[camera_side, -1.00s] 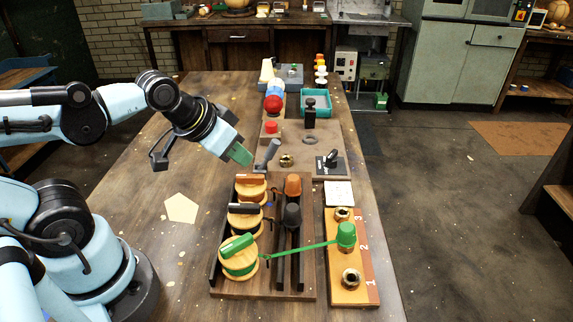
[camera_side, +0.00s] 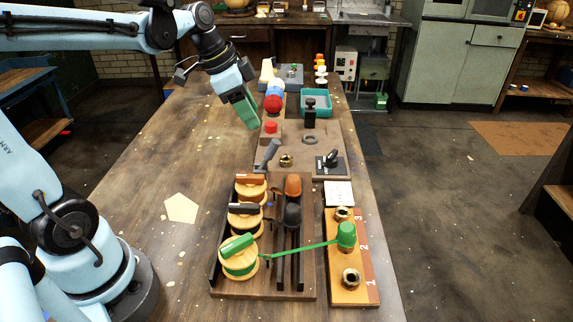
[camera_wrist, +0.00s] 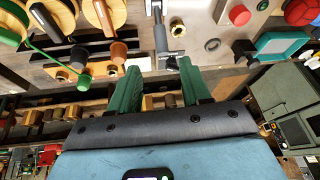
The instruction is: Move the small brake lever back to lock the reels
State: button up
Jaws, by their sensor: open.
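A grey lever (camera_side: 267,154) stands tilted on the brown board, left of a brass ring. It also shows in the wrist view (camera_wrist: 160,36). A small black lever (camera_side: 332,157) sits on a dark labelled plate at the board's right. I cannot tell from labels which one is the brake. Three reels, with orange (camera_side: 250,186), black (camera_side: 244,216) and green (camera_side: 239,257) bands, sit in the rack in front. My gripper (camera_side: 252,121) has green fingers, spread apart and empty in the wrist view (camera_wrist: 158,68). It is in the air, above and behind the grey lever, touching nothing.
A red button (camera_side: 271,129), a black knob (camera_side: 310,115) and a red ball (camera_side: 273,103) stand behind the levers. A green strip (camera_side: 300,248) runs from the green reel to a green cup (camera_side: 346,234). The table's left side is mostly clear.

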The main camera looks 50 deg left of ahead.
aim_at(272, 149)
jog(key=x, duration=1.2)
jog(key=shift+w, duration=0.1)
grip_shut()
jog(key=shift+a, duration=0.1)
